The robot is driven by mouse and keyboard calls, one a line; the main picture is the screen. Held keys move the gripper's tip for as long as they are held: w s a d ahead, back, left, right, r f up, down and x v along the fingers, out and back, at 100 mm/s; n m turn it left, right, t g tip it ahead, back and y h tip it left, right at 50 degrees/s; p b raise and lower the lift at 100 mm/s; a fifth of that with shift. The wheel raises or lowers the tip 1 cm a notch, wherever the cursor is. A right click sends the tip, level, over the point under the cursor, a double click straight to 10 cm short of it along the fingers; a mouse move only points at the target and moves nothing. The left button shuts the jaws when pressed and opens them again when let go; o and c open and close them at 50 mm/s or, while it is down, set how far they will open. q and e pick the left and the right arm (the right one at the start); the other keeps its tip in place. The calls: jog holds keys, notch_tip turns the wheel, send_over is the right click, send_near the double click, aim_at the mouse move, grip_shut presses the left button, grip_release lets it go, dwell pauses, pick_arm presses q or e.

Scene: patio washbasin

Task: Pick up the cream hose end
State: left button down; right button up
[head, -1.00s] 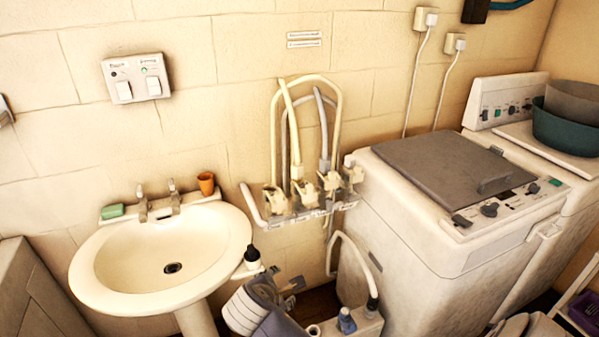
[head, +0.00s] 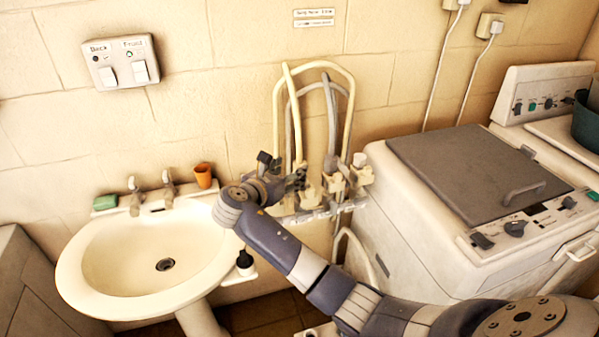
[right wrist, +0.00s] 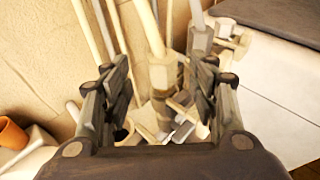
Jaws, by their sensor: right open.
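The cream hose (head: 293,115) arches in front of the wall above a row of taps on a rail. In the right wrist view its hose end, a cream hex nut (right wrist: 162,72), stands upright on a tap fitting. My right gripper (head: 290,175) is at the left part of the taps and hides that end in the head view. In the right wrist view the open fingers (right wrist: 160,95) lie left and right of the nut and fitting, with gaps visible on both sides. A grey hose (head: 332,115) comes down just to the right. My left gripper is not in view.
The washbasin (head: 100,285) with a green soap (head: 105,202) and orange cup (head: 203,176) stands left of the taps. The washing machine (head: 425,235) stands close on the right. A dark-capped bottle (head: 245,262) is below my right arm.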

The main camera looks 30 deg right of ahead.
aim_at(297, 168)
jog(key=p+x, duration=0.1)
jog(key=x, duration=0.3)
jog(key=shift+d+f+p, duration=0.15)
jog(key=shift+d+p, duration=0.2)
jog(key=shift+w+d+f, duration=0.15)
jog(key=shift+d, duration=0.05)
jog(key=shift+w, duration=0.1)
jog(key=shift+c, duration=0.6)
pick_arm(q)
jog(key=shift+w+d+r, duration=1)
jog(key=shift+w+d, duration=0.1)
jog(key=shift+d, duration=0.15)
pick_arm(e)
jog(key=c, duration=1.1)
